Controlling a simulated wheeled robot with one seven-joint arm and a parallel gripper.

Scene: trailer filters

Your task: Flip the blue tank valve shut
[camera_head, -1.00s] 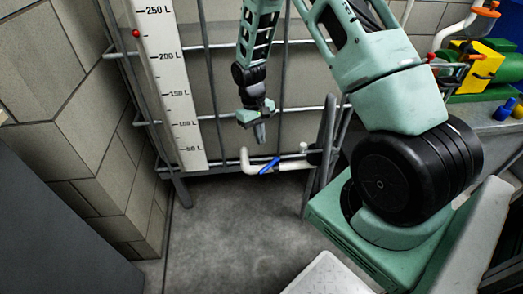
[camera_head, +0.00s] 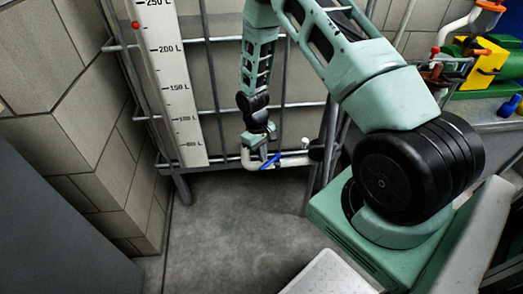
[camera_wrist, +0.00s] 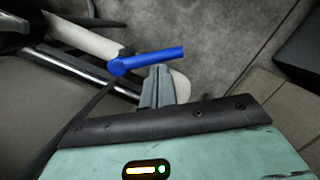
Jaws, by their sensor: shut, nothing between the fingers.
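The blue valve handle (camera_head: 270,162) sits on a white pipe (camera_head: 291,161) at the foot of the caged tank. In the wrist view the blue handle (camera_wrist: 148,60) lies across the picture, its round hub at the left and its free end at the right. My gripper (camera_head: 262,153) is at the valve, pointing down. In the wrist view its shut fingers (camera_wrist: 158,76) hold nothing, and their tips are right beside the handle's middle. I cannot tell whether they touch it. The white pipe (camera_wrist: 85,36) runs behind the handle and partly behind my fingers.
The tank's metal bars (camera_head: 215,85) and a litre scale (camera_head: 172,88) stand behind and left of my arm. A bench (camera_head: 470,125) with a green and yellow pump (camera_head: 487,60) is at the right. The concrete floor (camera_head: 235,225) in front is clear.

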